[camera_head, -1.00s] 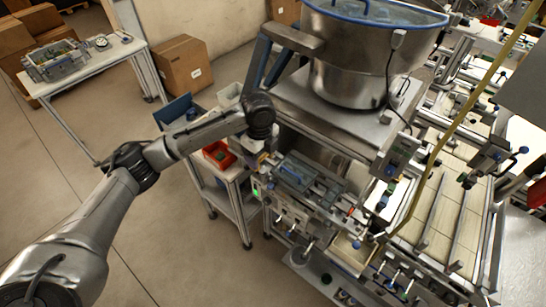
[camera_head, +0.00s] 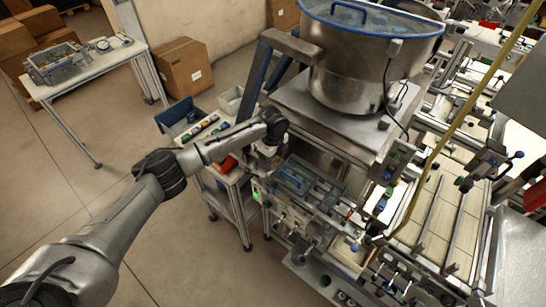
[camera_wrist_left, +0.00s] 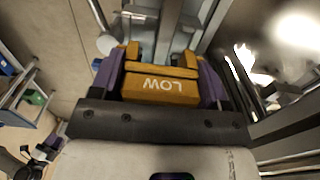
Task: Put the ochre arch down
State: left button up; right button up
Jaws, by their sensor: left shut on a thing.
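In the head view my left gripper (camera_head: 262,157) is over the near-left edge of the machine, beside the small cart. The arch cannot be made out there. Metal bars show beyond the arch in the wrist view, and I cannot tell whether it touches them.
A large metal bowl (camera_head: 355,75) stands on the machine, right of my left arm. A white table (camera_head: 85,68) stands far left. Floor between is clear.

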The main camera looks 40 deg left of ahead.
pick_arm(q)
jog(key=shift+f, duration=0.3)
jog(key=shift+f, duration=0.4)
jog(key=shift+f, duration=0.2)
jog(key=o, duration=1)
notch_tip(320, 180, up, 12)
jog(key=shift+r+b, duration=0.1)
jog(key=shift+b, duration=0.65)
jog(key=shift+r, duration=0.55)
